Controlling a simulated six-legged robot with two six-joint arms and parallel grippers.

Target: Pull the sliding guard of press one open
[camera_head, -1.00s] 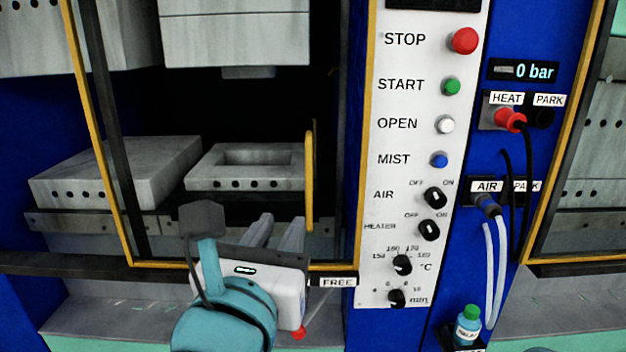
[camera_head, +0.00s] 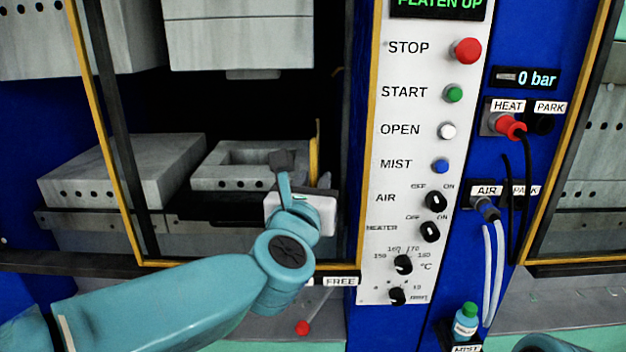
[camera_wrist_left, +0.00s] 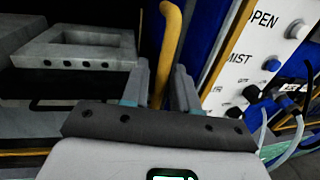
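The sliding guard of the press is a see-through panel in a yellow-edged frame (camera_head: 105,150), standing across the press opening in the head view. Its upright yellow handle (camera_head: 315,145) is near the right side; it also shows in the left wrist view (camera_wrist_left: 169,40). My left gripper (camera_head: 324,182) is at the handle's lower part. In the wrist view its two grey fingers (camera_wrist_left: 163,75) stand apart, one on each side of the handle, with gaps showing. The handle's lower end is hidden by the gripper body. My right gripper is not in view.
Right of the guard is a white control panel (camera_head: 405,130) with STOP, START, OPEN and MIST buttons and several knobs. Hoses and a red plug (camera_head: 509,127) are farther right. A mould block (camera_head: 240,180) sits behind the guard. A FREE label (camera_head: 341,282) is below.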

